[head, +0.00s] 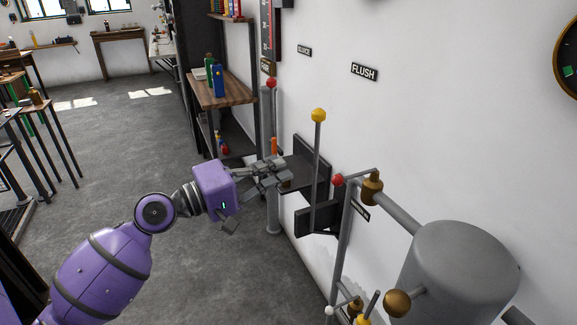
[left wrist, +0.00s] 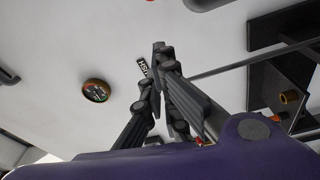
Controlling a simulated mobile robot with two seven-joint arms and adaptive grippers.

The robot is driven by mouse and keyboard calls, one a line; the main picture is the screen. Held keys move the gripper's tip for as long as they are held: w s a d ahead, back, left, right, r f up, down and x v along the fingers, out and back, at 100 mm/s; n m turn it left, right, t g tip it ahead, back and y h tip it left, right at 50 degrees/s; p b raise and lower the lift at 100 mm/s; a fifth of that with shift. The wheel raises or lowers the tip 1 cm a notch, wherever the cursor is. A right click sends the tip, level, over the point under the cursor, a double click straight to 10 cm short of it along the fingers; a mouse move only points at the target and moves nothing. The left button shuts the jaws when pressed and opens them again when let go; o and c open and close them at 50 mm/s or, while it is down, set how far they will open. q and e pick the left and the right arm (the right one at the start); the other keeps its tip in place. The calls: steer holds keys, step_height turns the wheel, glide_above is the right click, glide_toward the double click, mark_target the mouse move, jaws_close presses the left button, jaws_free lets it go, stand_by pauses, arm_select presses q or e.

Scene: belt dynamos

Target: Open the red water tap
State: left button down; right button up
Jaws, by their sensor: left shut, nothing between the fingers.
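A red knob (head: 338,180) sits at the end of a thin grey handle, which runs to a brass valve (head: 372,188) on the grey pipe of a tank. It looks like the red water tap. My left gripper (head: 284,172) is to the left of the red knob, apart from it, in front of a dark wall bracket (head: 305,165). The left wrist view also shows the left gripper (left wrist: 160,55) with its fingers together and nothing between them. My right gripper is not in view.
A yellow-knobbed lever (head: 317,150) stands upright between my left gripper and the red knob. Another red ball (head: 271,83) tops a post behind. A grey tank (head: 455,270) fills the lower right. A white knob (head: 329,310) is below. Open floor lies left.

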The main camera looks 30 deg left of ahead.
arm_select(q)
steer(key=f+p+x, duration=0.1)
steer(key=p+x, duration=0.1)
steer(key=x, duration=0.8)
steer(key=s+d, duration=0.1)
steer(key=s+d+p, duration=0.1)
steer(key=s, duration=0.1)
steer(key=shift+s+d, duration=0.15)
steer(key=shift+s, duration=0.05)
steer(key=shift+r+p, duration=0.1)
steer(key=shift+p, duration=0.25)
